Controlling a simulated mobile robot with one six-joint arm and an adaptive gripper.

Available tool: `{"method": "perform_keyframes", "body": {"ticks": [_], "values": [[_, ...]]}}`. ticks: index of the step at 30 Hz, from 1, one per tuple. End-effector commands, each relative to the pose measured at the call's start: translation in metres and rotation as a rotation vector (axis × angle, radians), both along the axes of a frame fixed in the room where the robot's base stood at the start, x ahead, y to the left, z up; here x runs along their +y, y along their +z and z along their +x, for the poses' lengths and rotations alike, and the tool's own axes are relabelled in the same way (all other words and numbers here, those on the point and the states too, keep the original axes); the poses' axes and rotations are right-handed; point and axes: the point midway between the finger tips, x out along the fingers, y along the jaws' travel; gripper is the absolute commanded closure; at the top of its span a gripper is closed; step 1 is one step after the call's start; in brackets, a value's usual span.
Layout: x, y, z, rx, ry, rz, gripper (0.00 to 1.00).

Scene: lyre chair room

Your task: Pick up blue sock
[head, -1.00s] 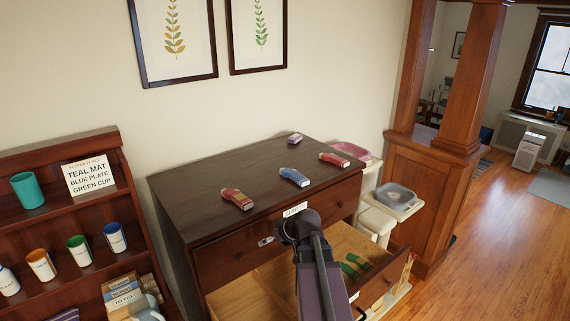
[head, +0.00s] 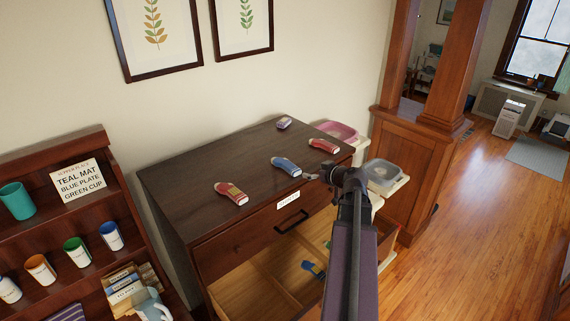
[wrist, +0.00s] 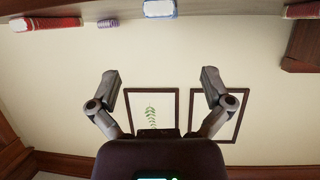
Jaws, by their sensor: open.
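The blue sock (head: 286,166), folded with a pale band at one end, lies on the dark dresser top (head: 190,165) near its front edge. It also shows at the top of the wrist view (wrist: 160,9), which looks upside down. My gripper (head: 313,177) is at the front edge of the dresser, just right of the blue sock and apart from it. In the wrist view its two fingers (wrist: 161,80) are spread wide with nothing between them.
Red socks lie left (head: 231,193) and right (head: 323,146) of the blue one; a purple sock (head: 284,123) lies behind. Below, an open drawer (head: 250,290) holds a small blue item (head: 312,268). Pink (head: 338,130) and grey (head: 382,172) basins stand to the right.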

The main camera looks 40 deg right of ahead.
Motion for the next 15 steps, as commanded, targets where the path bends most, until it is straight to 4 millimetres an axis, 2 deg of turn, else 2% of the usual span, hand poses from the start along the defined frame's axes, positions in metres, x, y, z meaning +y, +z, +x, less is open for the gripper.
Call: {"method": "perform_keyframes", "body": {"ticks": [8,15], "values": [[0.008,-0.003,0.01,0.001,0.014,0.001,0.0],[0.01,-0.013,0.035,0.002,0.018,0.0,0.0]]}}
